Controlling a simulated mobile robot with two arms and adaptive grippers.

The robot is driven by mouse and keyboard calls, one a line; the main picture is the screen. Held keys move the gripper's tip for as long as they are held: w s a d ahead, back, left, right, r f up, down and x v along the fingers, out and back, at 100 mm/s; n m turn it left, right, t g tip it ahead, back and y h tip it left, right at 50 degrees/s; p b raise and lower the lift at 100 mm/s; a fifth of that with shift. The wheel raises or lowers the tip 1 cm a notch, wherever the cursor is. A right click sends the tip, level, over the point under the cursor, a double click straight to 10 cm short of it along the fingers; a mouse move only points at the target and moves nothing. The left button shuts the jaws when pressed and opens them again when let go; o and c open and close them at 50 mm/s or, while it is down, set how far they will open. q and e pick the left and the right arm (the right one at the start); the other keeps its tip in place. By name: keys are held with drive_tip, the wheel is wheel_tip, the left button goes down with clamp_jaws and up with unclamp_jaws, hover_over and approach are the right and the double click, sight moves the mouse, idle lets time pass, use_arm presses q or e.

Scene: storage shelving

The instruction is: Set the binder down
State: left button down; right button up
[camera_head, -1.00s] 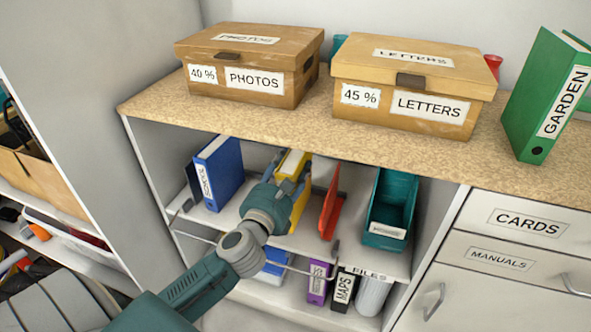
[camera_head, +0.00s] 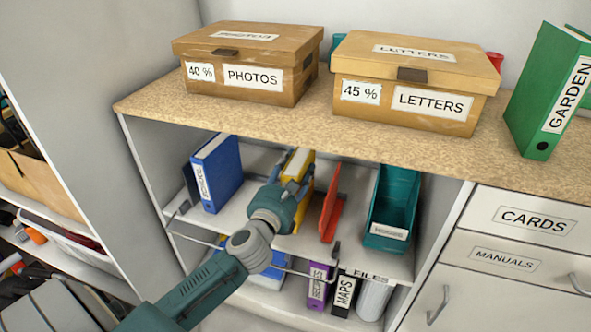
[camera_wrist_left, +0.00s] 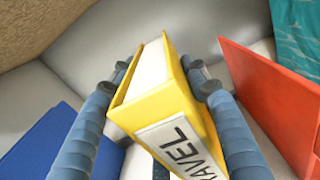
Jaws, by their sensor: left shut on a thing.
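The yellow binder (camera_head: 299,175), with a white label ending in "AVEL" in the wrist view (camera_wrist_left: 178,110), stands on the upper shelf (camera_head: 260,165) inside the cabinet, between a blue binder and a red divider. My left gripper (camera_head: 286,190) is shut on the yellow binder, one finger on each side in the wrist view (camera_wrist_left: 163,75). The binder looks roughly upright in the head view. Whether its bottom touches the shelf is hidden by my gripper. My right gripper does not show.
A blue binder (camera_head: 217,172) stands to the left. A red divider (camera_head: 331,203) and a teal bin (camera_head: 393,205) are to the right. The countertop (camera_head: 170,103) overhangs the shelf. Purple (camera_head: 318,285) and black (camera_head: 343,290) binders stand on the lower shelf.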

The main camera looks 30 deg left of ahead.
use_arm(q)
drive_tip(key=c, duration=0.9)
unclamp_jaws()
drive_tip(key=shift+f, duration=0.1)
